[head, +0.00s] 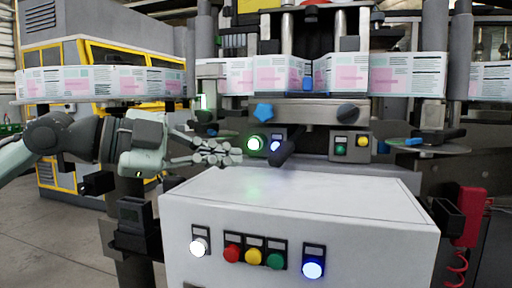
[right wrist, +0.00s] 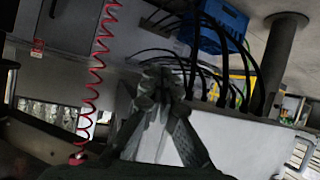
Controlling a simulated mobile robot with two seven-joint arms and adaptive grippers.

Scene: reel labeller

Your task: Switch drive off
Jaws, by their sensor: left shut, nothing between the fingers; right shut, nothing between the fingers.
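No label naming the drive can be read. On the upper panel are a lit green button (head: 256,142), a small blue-lit control (head: 275,146) and a black slanted handle (head: 286,149) beside it. A small box with green and yellow buttons (head: 351,147) is further right. My left gripper (head: 238,153) is shut and empty, its fingertips just left of and below the green button in the picture; contact cannot be told. My right gripper (right wrist: 158,78) is shut and empty in the right wrist view and out of the head view.
A white cabinet (head: 300,205) in front carries a lit white button (head: 199,247), red, yellow and green buttons, and a lit blue button (head: 313,267). A label web (head: 405,75) runs above. A blue crate (right wrist: 213,28), red coiled cord (right wrist: 93,75) and black cables are around my right gripper.

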